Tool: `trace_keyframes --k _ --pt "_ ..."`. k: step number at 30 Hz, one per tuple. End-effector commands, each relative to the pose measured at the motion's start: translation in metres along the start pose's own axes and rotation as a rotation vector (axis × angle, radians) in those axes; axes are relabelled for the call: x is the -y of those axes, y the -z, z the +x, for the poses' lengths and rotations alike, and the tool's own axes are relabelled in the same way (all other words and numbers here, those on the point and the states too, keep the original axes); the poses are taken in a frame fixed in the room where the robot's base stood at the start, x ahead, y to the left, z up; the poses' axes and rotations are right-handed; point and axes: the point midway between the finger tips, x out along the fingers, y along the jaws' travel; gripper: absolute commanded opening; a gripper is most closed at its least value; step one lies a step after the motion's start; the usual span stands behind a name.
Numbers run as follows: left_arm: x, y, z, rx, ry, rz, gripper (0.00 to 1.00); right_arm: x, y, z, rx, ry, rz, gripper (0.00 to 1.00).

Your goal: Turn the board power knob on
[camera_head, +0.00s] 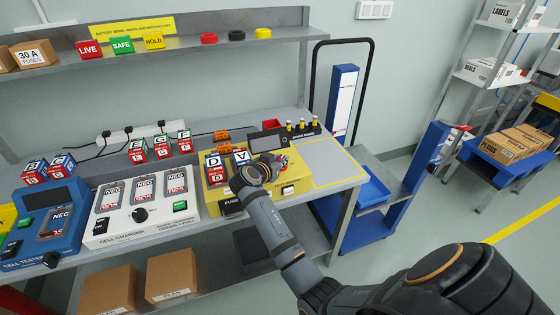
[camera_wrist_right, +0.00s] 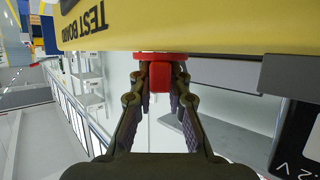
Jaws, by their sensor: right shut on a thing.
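The yellow test board (camera_head: 302,181) stands on the bench in the middle of the head view. It fills the top edge of the right wrist view (camera_wrist_right: 200,28), with its "TEST BOARD" lettering showing. A red knob (camera_wrist_right: 160,74) sticks out from the board face in the wrist view. My right gripper (camera_wrist_right: 160,84) is shut on this knob, with one finger on each side of its red grip. In the head view my right gripper (camera_head: 266,170) covers the middle of the board and largely hides the knob. My left gripper is in neither view.
Two battery blocks marked D (camera_head: 214,170) and A (camera_head: 241,157) sit on the board beside my gripper. A white cell charger (camera_head: 128,232) and a blue cell tester (camera_head: 30,245) stand to the left. A yellow-outlined grey area (camera_head: 331,163) right of the board is clear.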

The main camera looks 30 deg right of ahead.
Motion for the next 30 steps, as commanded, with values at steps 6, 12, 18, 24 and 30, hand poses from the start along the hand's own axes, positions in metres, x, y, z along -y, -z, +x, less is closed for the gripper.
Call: trace_keyframes --k 6,12,18,24,30 --pt "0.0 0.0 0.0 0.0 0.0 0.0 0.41 0.0 0.0 0.0 0.0 0.001 0.0 0.36" --pt "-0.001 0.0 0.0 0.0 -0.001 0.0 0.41 0.0 0.0 0.0 0.0 0.001 0.0 0.39" --pt "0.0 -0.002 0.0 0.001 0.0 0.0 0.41 0.0 0.009 -0.003 -0.002 0.002 0.003 0.39" --pt "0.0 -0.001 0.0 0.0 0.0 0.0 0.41 0.001 0.048 -0.02 -0.003 0.003 0.006 0.39" --pt "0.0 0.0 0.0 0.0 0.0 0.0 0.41 0.001 0.082 -0.034 -0.001 0.002 0.003 0.39"
